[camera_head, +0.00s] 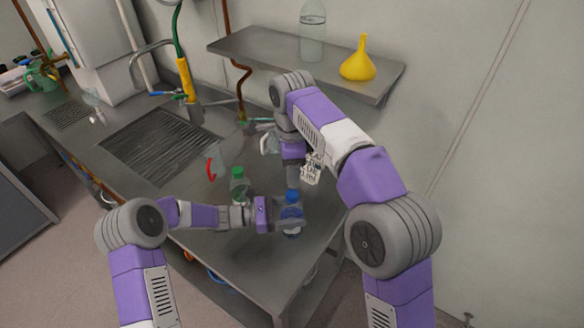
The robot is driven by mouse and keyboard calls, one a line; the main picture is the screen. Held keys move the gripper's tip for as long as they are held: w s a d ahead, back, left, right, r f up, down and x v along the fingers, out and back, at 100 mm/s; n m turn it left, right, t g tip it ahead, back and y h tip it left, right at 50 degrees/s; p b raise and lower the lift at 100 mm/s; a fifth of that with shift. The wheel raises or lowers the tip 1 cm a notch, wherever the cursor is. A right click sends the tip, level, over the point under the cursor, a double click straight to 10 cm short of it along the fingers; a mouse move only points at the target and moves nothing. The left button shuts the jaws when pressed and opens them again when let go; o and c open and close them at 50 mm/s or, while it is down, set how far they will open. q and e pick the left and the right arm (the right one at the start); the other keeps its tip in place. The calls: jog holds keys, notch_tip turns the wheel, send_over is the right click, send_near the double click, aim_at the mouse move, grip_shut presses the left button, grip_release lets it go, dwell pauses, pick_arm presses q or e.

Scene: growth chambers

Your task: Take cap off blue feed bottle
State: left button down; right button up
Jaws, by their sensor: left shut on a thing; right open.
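The blue feed bottle (291,212) stands upright near the right front part of the steel counter, with its blue cap (292,196) on top. My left gripper (284,214) is shut on the bottle's body from the left side. My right gripper (292,181) points down just above the blue cap and is open. The picture is too small to tell whether its fingers touch the cap. Part of the bottle is hidden by the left gripper.
A green-capped bottle (238,184) stands left of the blue one, behind my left arm. A clear vessel with a red mark (213,163) and a labelled white item (313,169) stand nearby.

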aim_at(292, 194)
jog(key=m, duration=0.7)
jog(key=shift+m, duration=0.4)
jog(key=shift+f, duration=4)
